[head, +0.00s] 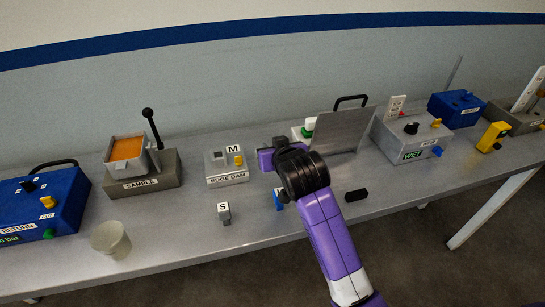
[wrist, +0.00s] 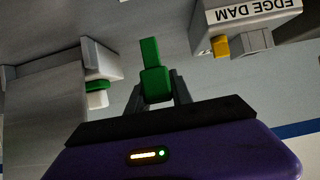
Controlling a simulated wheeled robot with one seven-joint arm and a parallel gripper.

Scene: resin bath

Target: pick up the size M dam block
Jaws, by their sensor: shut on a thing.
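My gripper (wrist: 156,92) is shut on a green block (wrist: 152,55) with a narrow upper part, in the wrist view. No letter shows on it from this side, so I cannot read its size. In the head view my wrist hides the fingers and this block. A grey block marked S (head: 224,214) stands on the bench. A blue block (head: 278,201) stands right of it, partly hidden behind my arm. A white M sign (head: 233,149) is at the grey EDGE DAM box (head: 228,177), which has a yellow knob and also shows in the wrist view (wrist: 225,18).
Right of my gripper stand a grey panel (head: 345,130) and the WET box (head: 410,138). A small black block (head: 356,195) lies on the bench. To the left are the SAMPLE stand (head: 150,180), a cup (head: 110,240) and the blue RETURN box (head: 60,200).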

